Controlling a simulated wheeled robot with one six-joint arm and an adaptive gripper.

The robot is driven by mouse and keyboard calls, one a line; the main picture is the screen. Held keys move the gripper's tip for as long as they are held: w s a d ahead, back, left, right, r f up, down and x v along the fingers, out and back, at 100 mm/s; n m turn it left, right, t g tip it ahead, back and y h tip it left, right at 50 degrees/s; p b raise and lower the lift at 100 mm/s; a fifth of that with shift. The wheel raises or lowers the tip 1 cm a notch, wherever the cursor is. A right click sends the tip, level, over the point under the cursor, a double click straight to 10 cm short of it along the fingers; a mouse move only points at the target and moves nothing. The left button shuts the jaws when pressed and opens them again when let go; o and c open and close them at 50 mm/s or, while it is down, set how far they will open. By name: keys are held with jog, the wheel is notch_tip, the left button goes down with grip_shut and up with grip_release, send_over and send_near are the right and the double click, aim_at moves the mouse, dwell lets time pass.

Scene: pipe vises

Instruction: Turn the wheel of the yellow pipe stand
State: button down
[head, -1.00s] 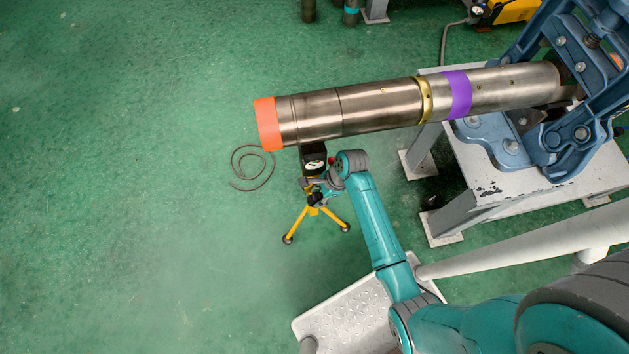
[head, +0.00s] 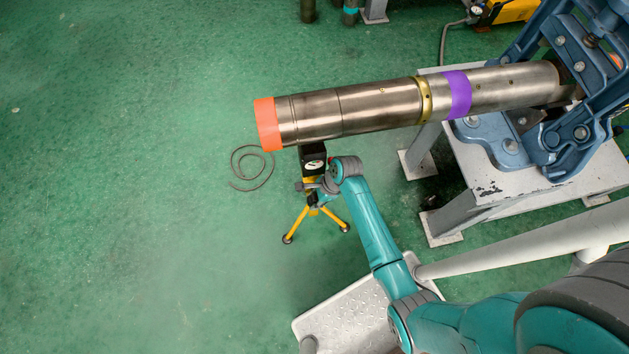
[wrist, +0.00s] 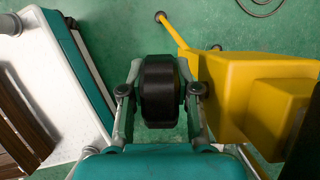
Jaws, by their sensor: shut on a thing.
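The yellow pipe stand (head: 298,221) stands on the floor under the free end of the metal pipe (head: 365,109), with its dark head just below the pipe. In the wrist view its yellow body (wrist: 232,90) fills the right side. The black wheel (wrist: 160,78) sits at the centre of the wrist view, to the left of the yellow body. My gripper (wrist: 160,95) is shut on the wheel, one finger on each side. In the head view my gripper (head: 312,187) is at the stand's upper part, and my wrist hides most of the wheel.
The pipe has an orange end band (head: 267,124) and a purple band (head: 457,94). A blue vise (head: 580,130) on a grey table (head: 530,183) holds its right end. A dark cable (head: 250,178) lies coiled on the floor. The green floor at left is clear.

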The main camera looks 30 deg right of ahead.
jog(key=shift+y, duration=0.3)
jog(key=y, duration=0.2)
jog(key=t+y, duration=0.1)
jog(key=y, duration=0.1)
jog(key=t+y, duration=0.1)
jog(key=y, duration=0.1)
jog(key=shift+d+r, duration=0.25)
jog(key=t+y, duration=0.1)
jog(key=y, duration=0.2)
jog(key=shift+d+r+y, duration=0.1)
jog(key=shift+y, duration=0.2)
jog(key=shift+s+t+y, duration=0.1)
jog(key=shift+t+y, duration=0.4)
jog(key=shift+y, duration=0.5)
jog(key=shift+d+y, duration=0.1)
jog(key=shift+y, duration=0.5)
jog(key=c, duration=1.1)
grip_release()
jog(key=shift+r, duration=0.15)
